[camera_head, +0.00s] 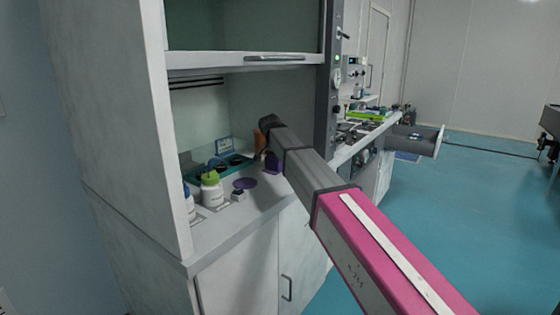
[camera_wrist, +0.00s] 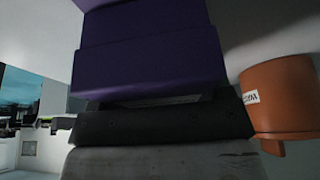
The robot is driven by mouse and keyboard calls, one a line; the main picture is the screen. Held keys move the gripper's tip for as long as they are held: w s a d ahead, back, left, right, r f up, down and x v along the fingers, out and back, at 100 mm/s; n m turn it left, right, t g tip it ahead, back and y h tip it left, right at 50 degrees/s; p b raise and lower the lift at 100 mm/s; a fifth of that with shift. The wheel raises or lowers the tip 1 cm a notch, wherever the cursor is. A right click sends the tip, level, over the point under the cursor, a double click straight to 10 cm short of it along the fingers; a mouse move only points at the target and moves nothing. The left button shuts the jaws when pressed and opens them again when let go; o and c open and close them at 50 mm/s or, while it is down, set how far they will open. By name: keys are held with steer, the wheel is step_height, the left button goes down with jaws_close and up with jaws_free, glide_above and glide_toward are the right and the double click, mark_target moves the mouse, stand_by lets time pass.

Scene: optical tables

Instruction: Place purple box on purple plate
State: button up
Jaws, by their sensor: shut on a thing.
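The purple box (camera_wrist: 150,50) fills the upper middle of the wrist view, right in front of my gripper (camera_wrist: 158,122). My gripper is shut on the box; its fingertips are largely hidden. In the head view the purple box (camera_head: 272,164) shows partly behind my arm, over the right part of the cabinet worktop. The purple plate (camera_head: 245,183) is a flat disc on the worktop, to the left of the box and apart from it in the picture. Whether the box touches the worktop I cannot tell.
An orange-brown container (camera_wrist: 280,97) stands close to the right of the box in the wrist view. A white bottle with a green top (camera_head: 211,188) and a small white-and-dark block (camera_head: 238,195) are near the plate. The cabinet's raised sash (camera_head: 245,60) hangs above.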

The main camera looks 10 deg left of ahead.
steer(key=o, duration=1)
steer(key=shift+f, duration=0.1)
steer(key=v, duration=1.2)
